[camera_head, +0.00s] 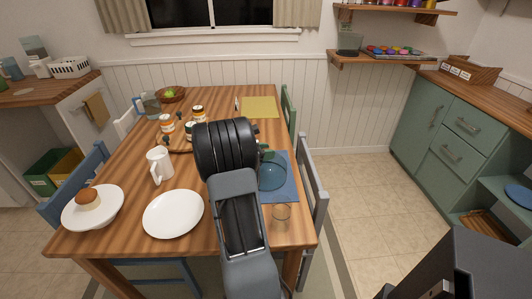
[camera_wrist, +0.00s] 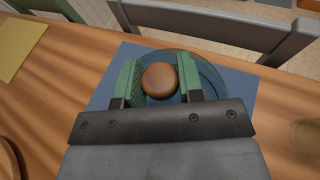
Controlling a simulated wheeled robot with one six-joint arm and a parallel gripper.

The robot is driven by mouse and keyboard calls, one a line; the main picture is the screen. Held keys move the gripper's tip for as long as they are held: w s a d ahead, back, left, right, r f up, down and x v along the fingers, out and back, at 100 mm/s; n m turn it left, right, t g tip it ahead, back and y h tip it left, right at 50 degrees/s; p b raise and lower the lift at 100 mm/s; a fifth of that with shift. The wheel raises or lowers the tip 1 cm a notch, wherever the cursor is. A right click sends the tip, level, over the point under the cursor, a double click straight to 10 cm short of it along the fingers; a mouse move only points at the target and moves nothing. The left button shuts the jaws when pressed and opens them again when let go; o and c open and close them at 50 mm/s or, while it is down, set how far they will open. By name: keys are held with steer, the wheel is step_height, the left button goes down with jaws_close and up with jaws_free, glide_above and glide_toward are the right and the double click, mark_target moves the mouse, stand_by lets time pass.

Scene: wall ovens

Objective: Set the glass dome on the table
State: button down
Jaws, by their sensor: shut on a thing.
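The glass dome (camera_head: 272,175) is a clear, bluish bowl shape over the blue placemat (camera_head: 291,190) at the table's right side. In the wrist view its rim (camera_wrist: 218,82) shows around a round brown knob (camera_wrist: 159,80). My gripper (camera_wrist: 160,84) has its green fingers on both sides of that knob and is shut on it. In the head view my own arm hides most of the gripper and the knob. I cannot tell whether the dome's rim touches the placemat. The wooden table (camera_head: 120,205) lies below.
A drinking glass (camera_head: 281,217) stands near the front right. Jars (camera_head: 167,123) stand farther back. A grey chair (camera_head: 316,210) borders the right edge.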

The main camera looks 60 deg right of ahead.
steer(key=shift+f, duration=0.1)
steer(key=c, duration=0.8)
jaws_free()
steer(key=shift+o, duration=0.2)
steer(key=shift+w+a+r, duration=0.1)
steer(key=shift+a+r, duration=0.1)
steer(key=shift+r, duration=0.05)
steer(key=v, duration=1)
steer(key=s+a+m+t+y, duration=0.2)
steer(key=a+m+t+y, duration=0.3)
steer(key=a, duration=1.2)
steer(key=s+a+m+t+y, duration=0.3)
steer(key=a+m+t+y, duration=0.2)
steer(key=a, duration=1.2)
steer(key=m+y, duration=0.2)
steer(key=shift+a+f+m+y+p, duration=0.3)
steer(key=shift+a+y+p, duration=0.05)
steer(key=shift+y, duration=0.05)
steer(key=shift+s+r, duration=0.1)
steer(key=shift+s, duration=0.05)
